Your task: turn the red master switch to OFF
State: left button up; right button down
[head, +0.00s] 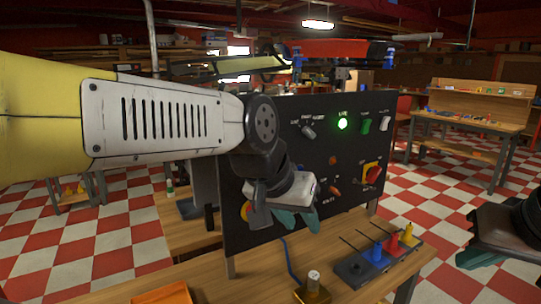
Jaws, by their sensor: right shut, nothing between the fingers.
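The red master switch (373,175) sits on a yellow plate at the right side of the black upright panel (290,135). Its red handle looks slanted; its marked position is too small to read. My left gripper (296,219) hangs in front of the panel's lower middle, left of the switch and apart from it in the picture. Whether its teal fingers are open or shut is unclear. My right gripper (484,256) is at the right edge, partly cut off, shut and empty, well to the right of the switch. My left arm hides the panel's left part.
A green lamp (342,124) glows on the panel, with knobs and toggles around it. On the wooden bench (250,275) stand a dark board (357,272) with coloured pegs, a brass part (313,288) and an orange tray (163,296).

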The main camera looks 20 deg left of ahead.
aim_at(372, 174)
jog(key=u, duration=3.3)
jog(key=j+z, duration=0.1)
jog(key=z, duration=3.2)
jog(key=i+l+u, duration=0.2)
jog(key=l, duration=0.25)
jog(key=l+u, duration=0.2)
jog(key=l, duration=0.2)
jog(key=i+l+u, duration=0.2)
jog(key=l, duration=0.3)
jog(key=k, duration=0.05)
